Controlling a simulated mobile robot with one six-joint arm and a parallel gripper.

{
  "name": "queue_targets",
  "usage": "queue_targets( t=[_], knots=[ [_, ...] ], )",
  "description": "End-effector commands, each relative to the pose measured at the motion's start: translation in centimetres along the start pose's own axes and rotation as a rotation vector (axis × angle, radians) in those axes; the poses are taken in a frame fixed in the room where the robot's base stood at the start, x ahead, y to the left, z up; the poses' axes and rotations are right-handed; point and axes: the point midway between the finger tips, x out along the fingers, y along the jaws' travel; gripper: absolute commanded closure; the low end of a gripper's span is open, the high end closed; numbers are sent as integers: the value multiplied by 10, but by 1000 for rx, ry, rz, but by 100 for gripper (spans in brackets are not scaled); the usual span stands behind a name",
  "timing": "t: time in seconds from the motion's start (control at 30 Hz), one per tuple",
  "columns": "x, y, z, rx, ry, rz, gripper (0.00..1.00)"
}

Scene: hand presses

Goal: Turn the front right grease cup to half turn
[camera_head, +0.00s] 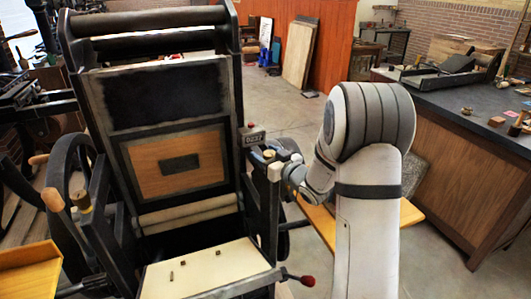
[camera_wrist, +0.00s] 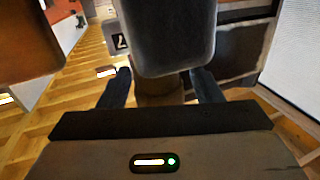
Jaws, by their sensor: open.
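My gripper (camera_head: 272,158) is at the right side frame of the black press (camera_head: 246,190), near a small counter plate (camera_head: 254,139). In the wrist view my gripper (camera_wrist: 163,77) is open, with one dark finger on each side of a brownish round piece (camera_wrist: 165,92). This piece may be the front right grease cup; it is partly hidden behind a large dark block and the gripper body. I cannot tell whether the fingers touch it. Its turn position cannot be read. A brass-topped cup (camera_head: 83,200) stands on the press's left side.
A large dark rounded block (camera_wrist: 165,35) is close above the fingers in the wrist view. A red-knobbed lever (camera_head: 307,280) sticks out at the press's lower right. A cream board (camera_head: 205,270) lies in front. A workbench (camera_head: 480,115) stands at the right; the floor behind is open.

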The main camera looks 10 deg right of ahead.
Motion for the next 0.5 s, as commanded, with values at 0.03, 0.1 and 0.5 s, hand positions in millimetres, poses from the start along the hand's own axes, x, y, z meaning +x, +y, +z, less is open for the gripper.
queue_targets(
  t=[0.03,0.1,0.5],
  knots=[
    [1,0,0,0,0,0,41],
    [2,0,0,0,0,0,41],
    [2,-1,0,0,0,-1,61]
  ],
)
